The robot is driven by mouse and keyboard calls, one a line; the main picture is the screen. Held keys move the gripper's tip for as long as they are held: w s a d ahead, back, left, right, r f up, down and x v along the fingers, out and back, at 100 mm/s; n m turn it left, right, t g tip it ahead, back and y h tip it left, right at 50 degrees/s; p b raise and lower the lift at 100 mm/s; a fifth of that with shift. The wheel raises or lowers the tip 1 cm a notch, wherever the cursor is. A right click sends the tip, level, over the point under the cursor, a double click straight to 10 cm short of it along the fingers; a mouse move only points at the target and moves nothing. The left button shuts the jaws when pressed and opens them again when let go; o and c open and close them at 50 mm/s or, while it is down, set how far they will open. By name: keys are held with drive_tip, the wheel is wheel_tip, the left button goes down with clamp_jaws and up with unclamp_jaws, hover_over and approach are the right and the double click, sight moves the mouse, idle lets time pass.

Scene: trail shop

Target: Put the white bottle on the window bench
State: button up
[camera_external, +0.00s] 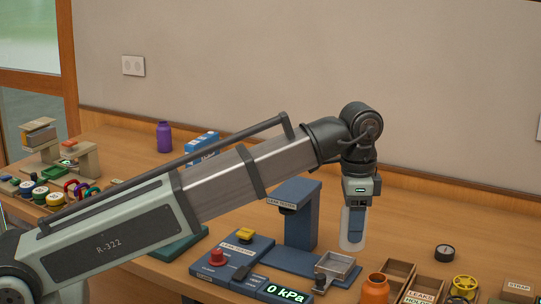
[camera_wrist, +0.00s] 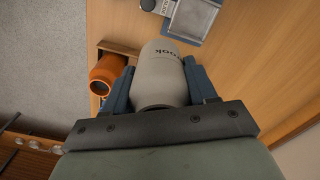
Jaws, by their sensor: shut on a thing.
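The white bottle (camera_wrist: 162,75) is between the two blue fingers of my gripper (camera_wrist: 160,88) in the wrist view, with dark lettering on its side. My gripper is shut on it. In the external view, the gripper (camera_external: 356,222) points down and the pale lower end of the white bottle (camera_external: 352,242) shows below the fingers, beside the leak tester. I cannot tell whether the bottle touches the bench below. A wooden bench (camera_external: 440,215) runs along the wall; a window shows at the far left, and I cannot tell which surface is the window bench.
A blue leak tester (camera_external: 302,215) with a metal tray (camera_external: 336,268) stands just left of the gripper. An orange bottle (camera_external: 375,289) and wooden boxes (camera_external: 424,284) are at front right. A purple bottle (camera_external: 164,136) stands at back left. A black gauge (camera_external: 445,252) lies right.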

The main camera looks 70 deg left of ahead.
drive_tip(key=w+a+f+n, duration=0.15)
drive_tip(key=w+a, duration=0.25)
drive_tip(key=a, duration=0.7)
drive_tip(key=w+a+f+n, duration=0.1)
drive_tip(key=w+a+n, duration=0.25)
drive_tip(key=a, duration=0.65)
drive_tip(key=s+a+n, duration=0.2)
drive_tip(key=s+a, duration=0.1)
drive_tip(key=a, duration=1.2)
drive_tip(key=s+a+r+n, duration=0.1)
drive_tip(key=s+a+n, duration=0.4)
drive_tip(key=s+a, duration=0.75)
drive_tip(key=s+a+r+n, duration=0.1)
drive_tip(key=s+a+n, duration=0.3)
drive_tip(key=s+a, duration=0.85)
drive_tip(key=s+a+f+n, duration=0.1)
drive_tip(key=s+a+n, duration=0.3)
drive_tip(key=s, duration=1)
drive_tip(key=s+a+f+n, duration=0.1)
drive_tip(key=s+a+n, duration=0.25)
drive_tip(key=s, duration=1.05)
drive_tip(key=shift+w+d+f, duration=0.1)
drive_tip(key=shift+f, duration=2.05)
drive_tip(key=shift+d+f, duration=0.1)
drive_tip(key=shift+f, duration=2.05)
drive_tip(key=shift+f, duration=0.15)
